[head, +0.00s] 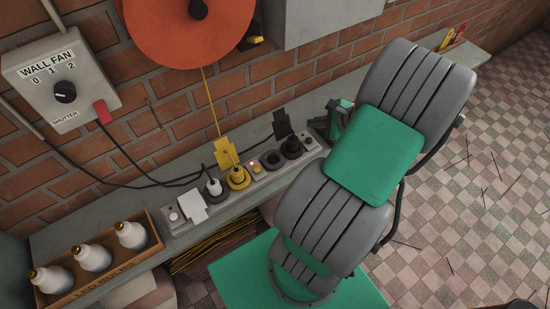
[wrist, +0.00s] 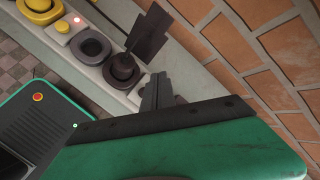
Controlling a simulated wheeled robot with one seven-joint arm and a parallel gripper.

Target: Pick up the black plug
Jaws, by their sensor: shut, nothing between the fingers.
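The black plug (head: 291,148) sits upright in the socket near the right end of the grey power strip (head: 312,144), with a black tag (head: 282,123) standing behind it. In the wrist view the black plug (wrist: 122,66) is left of and a little above my fingertips, and its tag (wrist: 149,32) rises above it. My gripper (head: 319,125) is just right of the plug, apart from it. In the wrist view my gripper (wrist: 156,90) has its dark fingers together with nothing between them.
An empty round socket (head: 271,160) lies left of the black plug. A yellow plug (head: 237,178) with a yellow tag and a white plug (head: 213,187) stand farther left. A brick wall (head: 165,117) runs behind the ledge.

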